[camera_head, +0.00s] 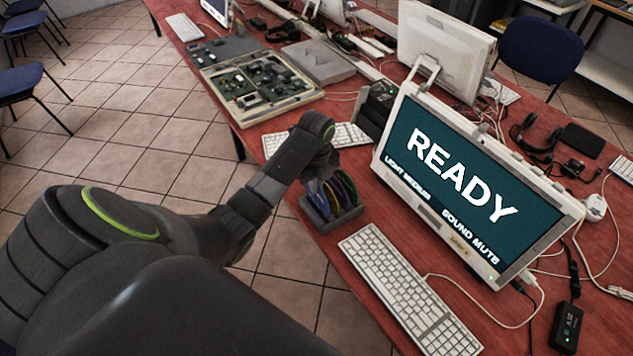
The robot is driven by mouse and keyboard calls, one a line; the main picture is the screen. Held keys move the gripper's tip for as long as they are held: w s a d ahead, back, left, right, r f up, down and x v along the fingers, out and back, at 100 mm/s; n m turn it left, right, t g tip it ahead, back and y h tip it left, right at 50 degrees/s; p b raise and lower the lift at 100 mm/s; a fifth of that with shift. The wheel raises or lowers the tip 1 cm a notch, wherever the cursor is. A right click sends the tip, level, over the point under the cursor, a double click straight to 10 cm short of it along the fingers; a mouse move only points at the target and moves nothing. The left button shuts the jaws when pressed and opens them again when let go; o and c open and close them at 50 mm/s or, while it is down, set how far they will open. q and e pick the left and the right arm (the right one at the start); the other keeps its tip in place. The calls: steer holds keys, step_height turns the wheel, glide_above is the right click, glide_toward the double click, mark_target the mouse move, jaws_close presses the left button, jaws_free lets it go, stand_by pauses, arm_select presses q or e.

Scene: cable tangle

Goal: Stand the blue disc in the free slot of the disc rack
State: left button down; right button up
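The disc rack (326,222) is a small dark grey holder near the table's left edge, left of the monitor. Several thin coloured discs stand upright in it, with blue-purple, yellow and green edges showing. A blue-purple disc (317,198) is toward the rack's left side; I cannot tell whether it is seated or held. My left gripper (316,174) points down right above the rack, at the tops of the discs. Its fingers are small, dark and mostly hidden by my wrist, so their opening does not show. The free slot cannot be made out. My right gripper is out of view.
A monitor (470,185) reading READY stands close right of the rack. A white keyboard (410,290) lies in front, and another keyboard (345,135) lies behind the rack. An open tray of circuit boards (262,85) lies farther back. Cables (590,250) clutter the right side.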

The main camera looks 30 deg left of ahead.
arm_select(q)
steer(key=c, duration=1.5)
jaws_free()
steer(key=shift+c, duration=0.2)
steer(key=shift+r, duration=0.3)
step_height(320, 180, up, 4)
steer(key=shift+w+r+b, duration=0.1)
steer(key=shift+r+b, duration=0.15)
steer(key=shift+b, duration=0.1)
step_height(320, 180, up, 2)
steer(key=shift+r+p, duration=0.25)
steer(key=shift+p, duration=0.45)
step_height(320, 180, up, 10)
steer(key=p, duration=0.9)
steer(key=shift+p, duration=0.35)
